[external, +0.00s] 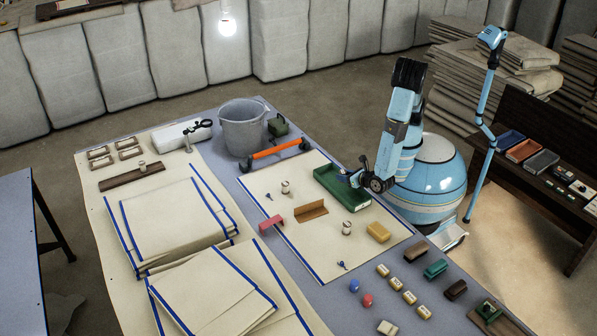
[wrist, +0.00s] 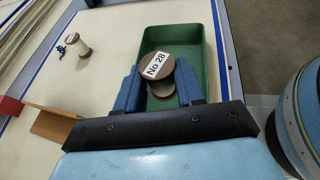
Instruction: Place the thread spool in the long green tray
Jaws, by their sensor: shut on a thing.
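The long green tray (external: 325,172) lies on the cream mat beside my arm. It also shows in the wrist view (wrist: 212,62), behind the fingers. My gripper (external: 346,177) is at the tray's right side, with its fingertips over the tray. In the wrist view my gripper (wrist: 158,82) has blue fingers shut on a thread spool (wrist: 178,76) with brown ends and a white "No 28" label. The spool appears within the tray's outline. I cannot tell whether it touches the tray floor. In the external view the gripper mostly hides the held spool.
Two other spools stand on the mat, one near its back (external: 286,187) and one near its front (external: 346,227). A brown angled piece (external: 311,211), a pink piece (external: 271,223) and a yellow block (external: 378,232) lie nearby. A grey bucket (external: 243,130) and an orange-handled bar (external: 275,152) stand behind.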

